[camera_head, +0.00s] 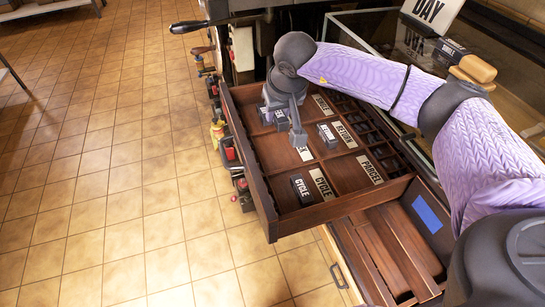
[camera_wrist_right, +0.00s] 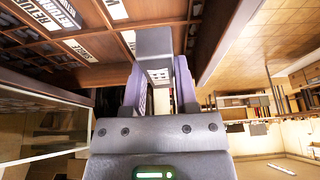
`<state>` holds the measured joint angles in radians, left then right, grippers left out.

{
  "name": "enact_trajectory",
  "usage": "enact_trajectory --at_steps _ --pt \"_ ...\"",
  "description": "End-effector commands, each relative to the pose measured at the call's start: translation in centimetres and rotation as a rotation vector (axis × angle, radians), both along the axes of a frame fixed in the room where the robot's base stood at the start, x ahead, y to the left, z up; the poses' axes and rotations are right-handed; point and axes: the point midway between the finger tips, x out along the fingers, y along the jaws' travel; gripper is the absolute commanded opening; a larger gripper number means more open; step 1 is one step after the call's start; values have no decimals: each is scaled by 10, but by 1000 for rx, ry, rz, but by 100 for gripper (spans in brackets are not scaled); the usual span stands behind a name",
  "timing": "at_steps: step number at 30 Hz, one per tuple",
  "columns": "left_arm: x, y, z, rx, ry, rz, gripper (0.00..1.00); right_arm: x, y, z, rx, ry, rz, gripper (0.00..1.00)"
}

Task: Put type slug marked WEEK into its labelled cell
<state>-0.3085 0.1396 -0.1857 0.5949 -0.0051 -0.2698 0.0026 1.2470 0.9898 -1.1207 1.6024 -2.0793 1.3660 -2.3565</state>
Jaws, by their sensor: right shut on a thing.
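My right gripper (camera_head: 291,112) is above the wooden type drawer, pointing down into it. In the right wrist view, its fingers (camera_wrist_right: 158,88) are shut on a grey block-like slug (camera_wrist_right: 153,43). The slug's marked face cannot be read. In the head view, the grey slug (camera_head: 297,128) hangs over the drawer's left middle cells. A white label (camera_head: 305,153) just below it is partly hidden and shows a final K, which fits WEEK. That cell looks empty where it is visible. My left gripper is out of view.
The drawer (camera_head: 345,205) has wooden dividers and labelled cells. A dark CYCLE slug (camera_head: 302,189) lies beside its CYCLE label (camera_head: 322,184). Another slug (camera_head: 327,134) lies by the RETURN label (camera_head: 346,135). The PARCEL cell (camera_head: 370,170) is at right. A lever (camera_head: 200,26) stands behind.

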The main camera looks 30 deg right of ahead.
Motion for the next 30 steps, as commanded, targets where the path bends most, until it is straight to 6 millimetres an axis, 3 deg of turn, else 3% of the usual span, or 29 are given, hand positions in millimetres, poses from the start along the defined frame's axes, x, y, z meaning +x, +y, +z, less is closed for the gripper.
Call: enact_trajectory --at_steps 4,17,28,29,30 --pt "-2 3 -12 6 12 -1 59 7 -14 -18 -3 -5 -19 0" --pt "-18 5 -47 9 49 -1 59 6 -14 -107 -3 -2 -19 0" --pt "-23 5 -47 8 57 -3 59 6 -14 -111 -1 -8 -19 0" --pt "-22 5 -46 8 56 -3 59 6 -14 -110 -3 -7 -19 43" --pt "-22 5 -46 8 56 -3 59 6 -14 -110 -3 -7 -19 51"
